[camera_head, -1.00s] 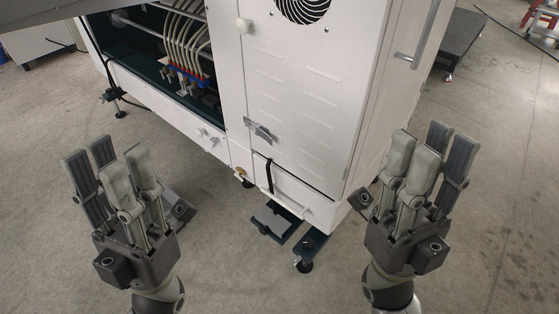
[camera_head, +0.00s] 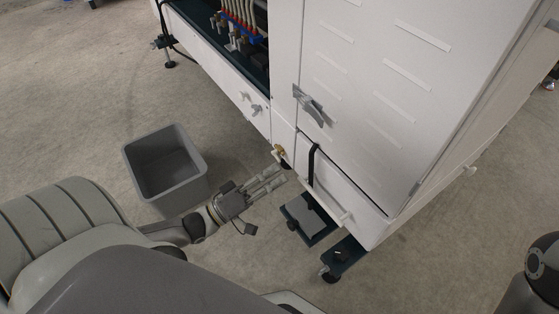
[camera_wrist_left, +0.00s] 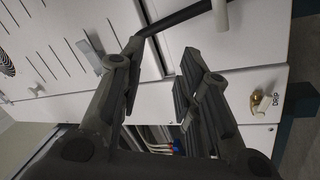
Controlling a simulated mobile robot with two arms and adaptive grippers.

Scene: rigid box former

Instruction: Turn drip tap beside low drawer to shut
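The drip tap (camera_head: 280,152) is a small brass fitting low on the white machine, just left of the low drawer (camera_head: 345,190). In the left wrist view the tap (camera_wrist_left: 259,101) shows at the right, with a pale end and the word DRIP beside it. My left gripper (camera_head: 277,180) is just in front of and below the tap in the head view, apart from it. In the left wrist view the fingers of my left gripper (camera_wrist_left: 162,55) are spread with nothing between them, and the tap is outside them to the right. My right gripper is out of view.
A grey bin (camera_head: 190,185) stands on the floor behind my left forearm. Dark machine feet (camera_head: 308,218) stick out below the drawer. A grey latch (camera_head: 310,103) is on the door above.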

